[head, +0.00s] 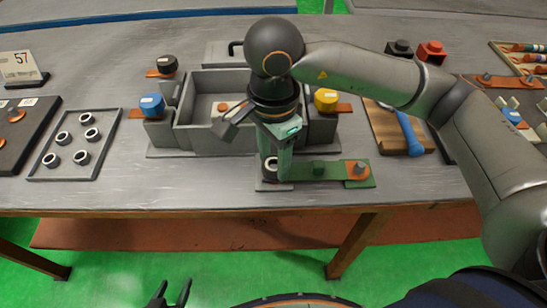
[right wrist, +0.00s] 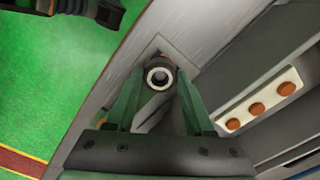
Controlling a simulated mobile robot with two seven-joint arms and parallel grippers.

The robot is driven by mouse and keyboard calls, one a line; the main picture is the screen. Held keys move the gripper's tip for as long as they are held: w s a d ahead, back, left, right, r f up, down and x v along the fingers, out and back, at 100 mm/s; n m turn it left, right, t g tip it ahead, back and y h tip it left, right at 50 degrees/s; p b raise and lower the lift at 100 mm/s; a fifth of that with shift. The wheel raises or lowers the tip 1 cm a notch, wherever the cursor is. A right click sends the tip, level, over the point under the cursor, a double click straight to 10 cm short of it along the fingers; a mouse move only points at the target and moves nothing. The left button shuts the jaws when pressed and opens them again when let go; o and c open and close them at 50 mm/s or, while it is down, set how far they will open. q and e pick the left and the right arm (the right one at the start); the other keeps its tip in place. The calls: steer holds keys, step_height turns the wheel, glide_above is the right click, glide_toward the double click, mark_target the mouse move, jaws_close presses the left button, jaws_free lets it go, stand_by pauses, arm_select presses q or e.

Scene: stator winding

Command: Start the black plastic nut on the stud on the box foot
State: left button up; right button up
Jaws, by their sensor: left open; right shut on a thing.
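The black plastic nut (right wrist: 158,77) shows as a dark ring with a pale rim between the fingertips of my right gripper (right wrist: 158,92). My right gripper (head: 273,160) is shut on it and points down in front of the grey box (head: 215,139). The nut also shows in the head view (head: 271,163), low over the left end of a green strip. A grey foot plate (head: 262,186) lies under it. The stud is hidden, so I cannot tell whether the nut touches it. My left gripper (head: 172,294) is open and empty, low in front of the table.
The green strip (head: 320,169) has a copper end at the right. Blue (head: 152,105), black (head: 167,65) and yellow (head: 326,100) knobs surround the box. A blue-handled tool (head: 410,133) lies on a wooden board.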

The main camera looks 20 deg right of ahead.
arm_select(q)
steer(key=shift+f, duration=0.6)
arm_select(e)
steer(key=shift+s+f+m, duration=0.1)
steer(key=shift+f+m, duration=0.15)
steer(key=shift+m, duration=0.45)
steer(key=o, duration=1.3)
arm_select(q)
steer(key=shift+r, duration=0.1)
arm_select(e)
steer(key=shift+r, duration=0.2)
steer(key=shift+r+p, duration=1.1)
steer(key=shift+r, duration=0.9)
arm_select(q)
steer(key=shift+r+p, duration=0.75)
steer(key=shift+r, duration=1.05)
arm_select(e)
steer(key=shift+r, duration=1.5)
